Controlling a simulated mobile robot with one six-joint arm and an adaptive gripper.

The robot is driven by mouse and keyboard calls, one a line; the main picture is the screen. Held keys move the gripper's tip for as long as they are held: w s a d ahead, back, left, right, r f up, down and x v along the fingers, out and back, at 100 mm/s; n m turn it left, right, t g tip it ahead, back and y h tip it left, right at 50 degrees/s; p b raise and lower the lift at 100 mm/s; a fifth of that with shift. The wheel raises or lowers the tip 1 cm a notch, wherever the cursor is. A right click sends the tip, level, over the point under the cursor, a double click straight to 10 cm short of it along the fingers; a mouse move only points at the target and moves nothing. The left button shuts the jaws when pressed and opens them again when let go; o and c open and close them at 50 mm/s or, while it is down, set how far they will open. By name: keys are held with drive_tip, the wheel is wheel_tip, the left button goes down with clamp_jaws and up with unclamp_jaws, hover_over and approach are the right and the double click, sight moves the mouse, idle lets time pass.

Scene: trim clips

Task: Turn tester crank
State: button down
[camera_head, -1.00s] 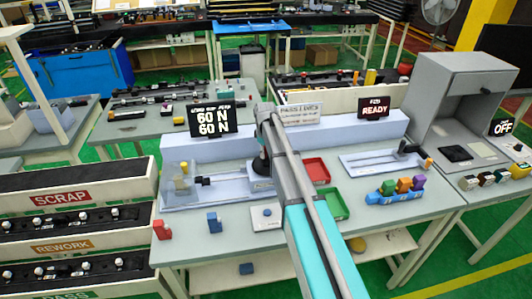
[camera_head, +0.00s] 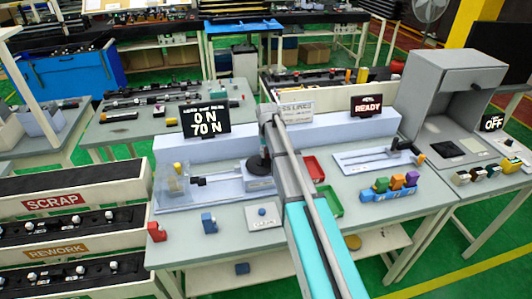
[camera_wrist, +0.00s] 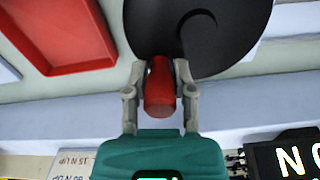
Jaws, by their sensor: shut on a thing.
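The tester crank is a black disc (camera_wrist: 205,35) with a red knob (camera_wrist: 160,95) in the wrist view. My gripper (camera_wrist: 160,68) is shut on the red knob, one grey finger on each side. In the head view the black crank (camera_head: 258,166) sits on the grey tester (camera_head: 262,183), just left of my arm, which hides part of it. My gripper is mostly hidden there. The tester's screen (camera_head: 206,122) shows 0 N above 70 N. A clear guard with a yellow piece (camera_head: 178,168) is at the tester's left end.
A red tray (camera_head: 314,168) and a green tray (camera_head: 328,201) lie right of my arm. A white plate with a blue button (camera_head: 262,211), a blue clip (camera_head: 209,223) and a red clip (camera_head: 156,232) are in front. A blue rack (camera_head: 388,193) holds coloured clips.

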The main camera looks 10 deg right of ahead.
drive_tip(key=shift+s+d+m, duration=0.15)
drive_tip(key=shift+s+m, duration=0.1)
drive_tip(key=shift+m, duration=0.4)
drive_tip(key=shift+s+d+m, duration=0.15)
drive_tip(key=shift+s+m, duration=0.05)
drive_tip(key=shift+m, duration=0.45)
drive_tip(key=shift+c, duration=2.3)
unclamp_jaws()
drive_tip(key=shift+s, duration=0.15)
